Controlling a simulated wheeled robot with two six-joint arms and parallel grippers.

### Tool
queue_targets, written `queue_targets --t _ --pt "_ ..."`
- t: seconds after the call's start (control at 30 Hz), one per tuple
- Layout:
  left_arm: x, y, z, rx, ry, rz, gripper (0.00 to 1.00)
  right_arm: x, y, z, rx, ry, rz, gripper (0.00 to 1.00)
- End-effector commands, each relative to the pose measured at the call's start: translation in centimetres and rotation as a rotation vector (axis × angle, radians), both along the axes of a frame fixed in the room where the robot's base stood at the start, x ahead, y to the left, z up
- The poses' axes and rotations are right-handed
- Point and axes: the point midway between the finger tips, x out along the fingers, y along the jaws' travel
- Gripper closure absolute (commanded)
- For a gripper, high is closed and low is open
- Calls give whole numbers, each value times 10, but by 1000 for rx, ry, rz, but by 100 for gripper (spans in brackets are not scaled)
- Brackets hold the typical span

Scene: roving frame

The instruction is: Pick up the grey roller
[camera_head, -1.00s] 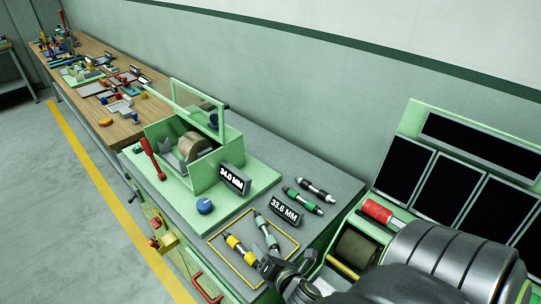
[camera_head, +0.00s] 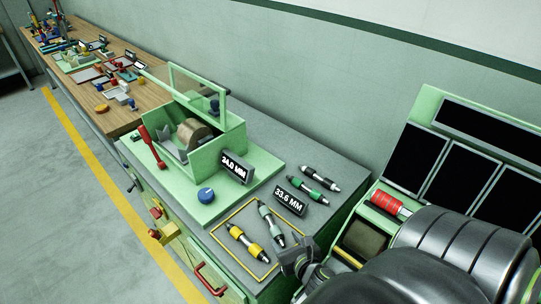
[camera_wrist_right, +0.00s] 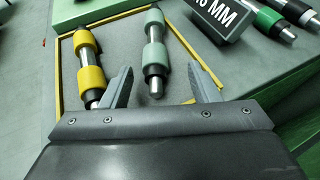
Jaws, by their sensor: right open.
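The grey roller (camera_head: 270,222), a pale grey-green one with metal ends, lies inside a yellow outlined rectangle on the grey bench top. In the right wrist view it (camera_wrist_right: 154,45) lies ahead, its near metal end between the lines of the two fingers. My right gripper (camera_head: 293,248) is open and empty, just off the near end of the roller; its fingers show apart in the wrist view (camera_wrist_right: 160,74). My left gripper is not in view.
A yellow roller (camera_head: 244,241) lies left of the grey one inside the yellow outline (camera_head: 226,258). A display (camera_head: 290,202) reading 33.6 MM stands close on the right. Behind it lie a green-and-black roller (camera_head: 306,191) and a black one (camera_head: 321,179). A green machine (camera_head: 216,153) stands farther back.

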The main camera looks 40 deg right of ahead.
Motion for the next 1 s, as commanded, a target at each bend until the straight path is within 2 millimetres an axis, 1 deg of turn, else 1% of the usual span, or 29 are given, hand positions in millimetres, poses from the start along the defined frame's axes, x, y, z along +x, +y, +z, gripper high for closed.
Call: queue_targets --t 0.17,0.4,0.5,0.77,0.87,1.0 --pt "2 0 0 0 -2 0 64 11 -2 -4 0 0 0 45" --pt "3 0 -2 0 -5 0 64 43 -6 -17 -1 -1 0 45" --pt "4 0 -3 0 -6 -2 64 51 -8 -20 1 0 0 45" --pt "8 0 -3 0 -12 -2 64 53 -9 -21 1 1 -1 45" --pt "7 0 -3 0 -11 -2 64 53 -9 -21 1 0 -1 55" --pt "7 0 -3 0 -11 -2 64 53 -9 -21 1 0 0 74"
